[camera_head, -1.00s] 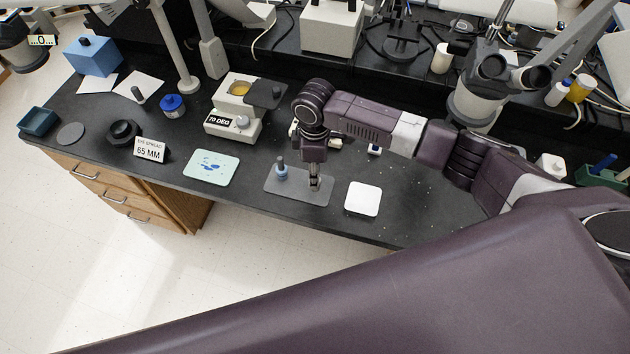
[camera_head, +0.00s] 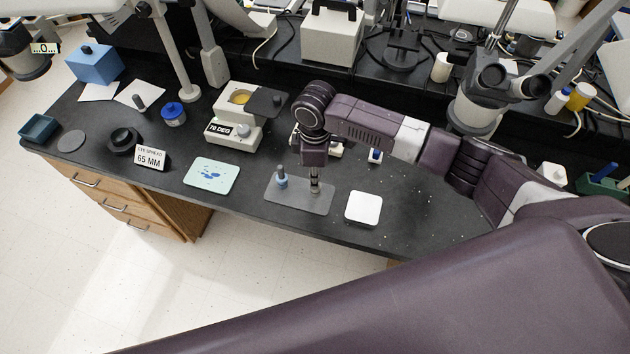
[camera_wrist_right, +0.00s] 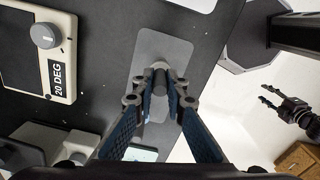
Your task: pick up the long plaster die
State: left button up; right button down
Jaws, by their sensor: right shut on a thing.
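My right gripper (camera_head: 314,183) points down over the grey mat (camera_head: 290,202) on the dark bench. It is shut on a slim grey die (camera_head: 314,191), which shows below the fingertips near the mat's right end. In the right wrist view the die's round grey end (camera_wrist_right: 159,80) sits between the fingertips of my right gripper (camera_wrist_right: 158,86), with the mat (camera_wrist_right: 165,45) beyond. Whether the die touches the mat is hard to tell. A second die (camera_head: 281,178) with a blue collar stands on the mat to the left. My left gripper (camera_wrist_right: 274,97) shows open over the floor in the right wrist view.
A white square tray (camera_head: 363,208) lies right of the mat, and a pale green card (camera_head: 211,175) lies left. The bench's front edge runs close before the mat.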

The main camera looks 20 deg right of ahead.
notch_tip(320, 180, up, 18)
jog(key=b, duration=0.2)
jog(key=shift+r, duration=0.25)
